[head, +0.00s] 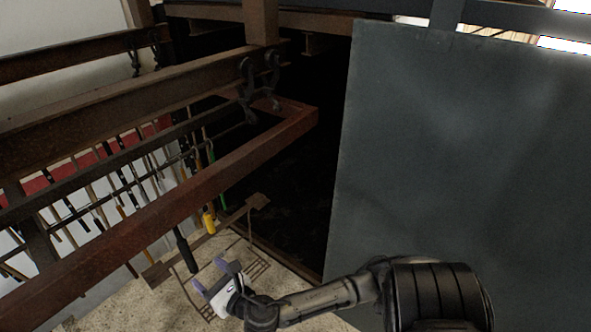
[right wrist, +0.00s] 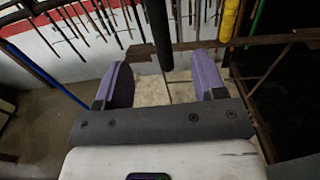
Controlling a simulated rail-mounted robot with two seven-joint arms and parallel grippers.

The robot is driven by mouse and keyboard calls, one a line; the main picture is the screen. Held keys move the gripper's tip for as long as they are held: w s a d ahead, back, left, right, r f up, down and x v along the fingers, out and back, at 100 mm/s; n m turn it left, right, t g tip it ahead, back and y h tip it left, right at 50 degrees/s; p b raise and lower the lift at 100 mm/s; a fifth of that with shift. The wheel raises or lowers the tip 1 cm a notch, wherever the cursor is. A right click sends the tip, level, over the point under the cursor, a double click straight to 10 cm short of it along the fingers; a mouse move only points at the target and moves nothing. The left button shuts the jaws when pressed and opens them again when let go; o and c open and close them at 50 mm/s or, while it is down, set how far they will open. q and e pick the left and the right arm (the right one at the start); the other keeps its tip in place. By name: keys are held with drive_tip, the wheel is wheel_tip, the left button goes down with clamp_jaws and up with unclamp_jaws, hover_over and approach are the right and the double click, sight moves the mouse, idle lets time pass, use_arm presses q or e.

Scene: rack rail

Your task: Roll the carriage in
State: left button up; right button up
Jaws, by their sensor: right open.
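No part in view can be surely told as the carriage. A pair of dark curved metal hooks (head: 258,82) sits at the end of a brown beam in the head view. Below it a rusty red-brown rail (head: 170,195) runs from lower left to upper right. My right gripper (head: 214,276) is low in the head view, below the rail and apart from it. In the right wrist view its two purple fingers (right wrist: 162,76) are spread with nothing held between them. A black rod (right wrist: 160,35) hangs beyond the fingers. My left gripper is out of view.
Several long-handled tools hang in a row behind the rail, one with a yellow handle (head: 208,218). A large grey panel (head: 460,150) fills the right side. A brown metal bracket (head: 245,207) stands above the pale speckled floor (head: 100,312). The space behind is dark.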

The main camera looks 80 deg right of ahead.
sight(190, 258)
drive_tip(key=b+x, duration=0.2)
drive_tip(key=x, duration=0.4)
drive_tip(key=shift+w+d, duration=0.2)
drive_tip(key=shift+w, duration=0.15)
drive_tip(key=shift+p+x, duration=0.35)
drive_tip(key=shift+x, duration=0.85)
clamp_jaws()
